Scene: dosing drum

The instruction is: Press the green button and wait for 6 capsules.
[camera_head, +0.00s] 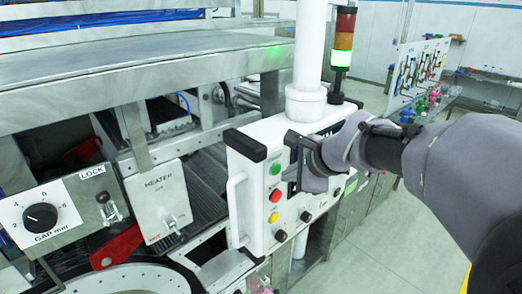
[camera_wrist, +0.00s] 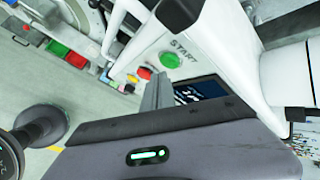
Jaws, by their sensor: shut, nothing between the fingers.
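The green button (camera_head: 276,169) is on the front of a white control box (camera_head: 258,210), above a yellow and a red button. In the wrist view the green button (camera_wrist: 171,60) shows clear and uncovered, with START printed beside it. My gripper (camera_head: 292,160) is in front of the box, just right of the green button in the head view. Its fingers (camera_wrist: 157,92) are shut and empty, and they point toward the panel close below the button in the wrist view. I cannot tell the exact gap to the panel. No capsules can be made out.
A dark display (camera_wrist: 202,90) with light text is on the panel. A signal tower (camera_head: 343,50) with its green section lit stands behind. A heater box (camera_head: 159,200), a gap dial (camera_head: 40,217) and a red lever (camera_head: 117,246) are at left. Open floor lies at right.

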